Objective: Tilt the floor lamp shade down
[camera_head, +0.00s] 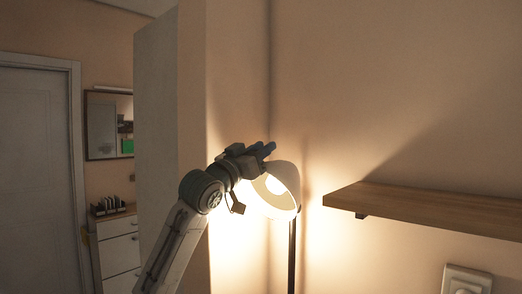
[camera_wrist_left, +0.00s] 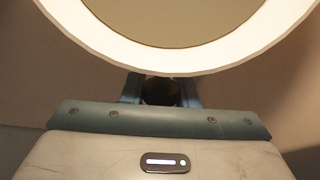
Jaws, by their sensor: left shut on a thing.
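The floor lamp's white shade (camera_head: 284,176) is lit, and its open side faces down and to the left in the head view. Its dark pole (camera_head: 292,255) stands below it. My right gripper is not in view.
A wooden wall shelf (camera_head: 430,207) juts out to the right of the lamp. A wall switch (camera_head: 467,281) is below it. A wall edge (camera_head: 190,100) stands behind my left arm. A white drawer cabinet (camera_head: 118,245) and a door (camera_head: 38,170) are at the left.

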